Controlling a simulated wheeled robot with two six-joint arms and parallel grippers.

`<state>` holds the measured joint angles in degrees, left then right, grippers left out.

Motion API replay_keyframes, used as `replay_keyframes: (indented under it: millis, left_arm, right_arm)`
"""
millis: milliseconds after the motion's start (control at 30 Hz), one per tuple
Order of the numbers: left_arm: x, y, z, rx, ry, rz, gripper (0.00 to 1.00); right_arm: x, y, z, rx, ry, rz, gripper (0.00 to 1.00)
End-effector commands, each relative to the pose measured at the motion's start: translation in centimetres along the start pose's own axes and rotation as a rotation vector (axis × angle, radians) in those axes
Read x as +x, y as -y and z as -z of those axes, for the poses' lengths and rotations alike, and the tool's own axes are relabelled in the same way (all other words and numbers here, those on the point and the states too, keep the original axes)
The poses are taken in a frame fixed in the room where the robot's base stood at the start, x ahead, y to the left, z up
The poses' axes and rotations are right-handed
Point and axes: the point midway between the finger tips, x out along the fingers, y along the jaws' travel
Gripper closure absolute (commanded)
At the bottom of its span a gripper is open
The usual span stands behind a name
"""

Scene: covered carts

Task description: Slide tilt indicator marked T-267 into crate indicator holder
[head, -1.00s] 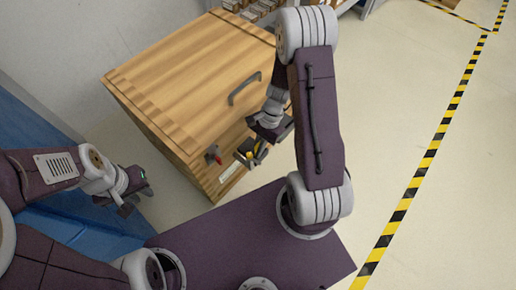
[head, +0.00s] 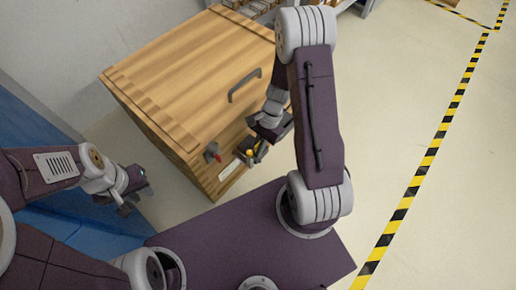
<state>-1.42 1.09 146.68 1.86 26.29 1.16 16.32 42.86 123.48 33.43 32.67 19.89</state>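A wooden crate (head: 180,75) stands in front of me with a grey handle (head: 244,86) on its lid edge. My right gripper (head: 257,151) is low at the crate's front face. A small yellow and dark piece, seemingly the tilt indicator (head: 256,154), sits between its fingers, close to the face. The marking T-267 is too small to read. The holder is largely hidden behind the fingers and indicator, so I cannot tell how far the indicator is in. My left gripper (head: 126,206) hangs apart, left of the crate, with nothing visible in it; its finger gap is unclear.
A red-tipped fitting (head: 214,153) and a pale label (head: 229,171) are on the crate's front face, left of my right gripper. A blue cart or cover (head: 40,115) stands at the left. Open floor with yellow-black tape (head: 437,138) lies at the right.

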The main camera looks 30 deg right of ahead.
Motion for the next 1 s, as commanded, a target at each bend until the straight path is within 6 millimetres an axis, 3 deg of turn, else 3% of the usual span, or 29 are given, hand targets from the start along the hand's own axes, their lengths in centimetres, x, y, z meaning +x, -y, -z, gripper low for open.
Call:
replay_keyframes:
  millis: [33,100,400,733,1000]
  left_arm:
    - [0.0,0.0,0.0,0.000,0.000,0.000,0.75]
    - [0.0,0.0,0.0,0.000,0.000,0.000,0.75]
    - [-0.3,0.0,0.0,0.000,0.000,0.000,0.75]
    - [-5.6,-0.1,0.6,0.000,0.000,0.000,0.75]
    - [-6.5,-0.1,0.7,0.000,0.000,0.000,0.75]
  right_arm:
    - [0.0,0.0,0.0,0.000,-0.001,0.000,0.82]
    - [0.0,0.0,0.0,0.000,-0.001,0.000,0.71]
    - [-0.3,0.0,-0.1,0.000,0.000,0.000,0.71]
    - [-7.4,0.0,-0.3,0.000,-0.002,0.002,0.71]
    - [-9.2,0.0,0.0,0.000,-0.001,0.000,0.71]
